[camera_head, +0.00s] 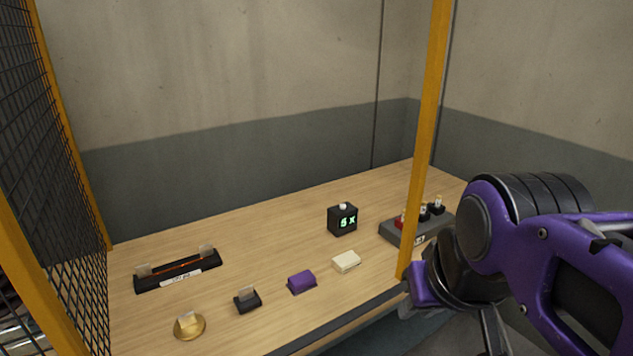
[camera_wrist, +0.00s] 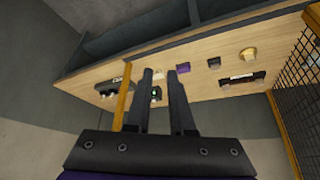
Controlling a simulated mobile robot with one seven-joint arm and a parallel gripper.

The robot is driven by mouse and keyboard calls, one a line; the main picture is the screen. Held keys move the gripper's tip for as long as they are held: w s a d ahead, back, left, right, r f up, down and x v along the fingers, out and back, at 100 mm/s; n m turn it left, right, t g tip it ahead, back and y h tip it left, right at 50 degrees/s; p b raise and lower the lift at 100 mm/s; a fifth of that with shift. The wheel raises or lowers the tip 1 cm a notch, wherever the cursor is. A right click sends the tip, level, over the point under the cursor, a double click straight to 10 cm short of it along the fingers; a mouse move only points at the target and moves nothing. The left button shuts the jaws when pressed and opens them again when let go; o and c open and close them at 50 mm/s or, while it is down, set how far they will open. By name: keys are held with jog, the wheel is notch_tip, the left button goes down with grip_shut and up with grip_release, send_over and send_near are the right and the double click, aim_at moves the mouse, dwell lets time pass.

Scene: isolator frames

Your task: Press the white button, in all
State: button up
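A small black box (camera_head: 342,220) stands on the wooden table (camera_head: 250,245), right of its middle. Its front shows a green "5 x", and a white button (camera_head: 343,206) sits on its top. In the wrist view the box (camera_wrist: 155,94) shows beyond my fingers, in the gap between them. My gripper (camera_wrist: 160,73) has its two dark fingers apart, with nothing held between them. In the head view my purple arm fills the lower right, in front of the table and away from the box. The fingertips cannot be made out clearly there.
A yellow post (camera_head: 428,130) rises before the table's right part. Behind it is a grey block (camera_head: 398,234) with red and black parts. Nearer the front edge lie a cream block (camera_head: 346,261), a purple block (camera_head: 301,282), a black holder (camera_head: 247,300) and a gold disc (camera_head: 190,327).

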grip_shut()
dwell(1.4)
